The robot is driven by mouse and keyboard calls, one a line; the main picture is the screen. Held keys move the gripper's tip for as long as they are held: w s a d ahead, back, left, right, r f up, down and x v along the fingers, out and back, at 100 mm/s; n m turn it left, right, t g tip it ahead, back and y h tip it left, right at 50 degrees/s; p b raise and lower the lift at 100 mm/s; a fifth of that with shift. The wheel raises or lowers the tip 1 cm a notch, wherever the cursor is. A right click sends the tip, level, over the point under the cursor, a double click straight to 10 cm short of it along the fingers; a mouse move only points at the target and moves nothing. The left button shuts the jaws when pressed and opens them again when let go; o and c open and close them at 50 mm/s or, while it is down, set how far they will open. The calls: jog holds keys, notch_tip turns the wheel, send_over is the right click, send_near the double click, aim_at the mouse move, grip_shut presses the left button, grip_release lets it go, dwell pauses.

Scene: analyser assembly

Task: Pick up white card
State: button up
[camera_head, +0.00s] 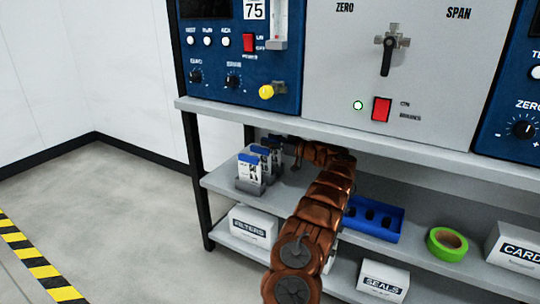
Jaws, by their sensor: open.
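Several white cards with blue tops stand upright in a row in grey holders on the middle shelf, left of centre; the front white card (248,171) is the clearest. Others stand behind it, partly hidden. My gripper (285,151) is open, at the far end of my brown arm, just right of the rear cards and under the upper shelf. It is small and dark here, and I cannot tell whether it touches a card.
The upper shelf (335,139) with the panels is close above my gripper. A blue tray (374,232), green tape roll (447,244) and card box (516,250) lie to the right. A filters box (252,228) and seals box (383,281) are lower down.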

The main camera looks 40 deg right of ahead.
grip_shut()
dwell(0.3)
dwell(0.3)
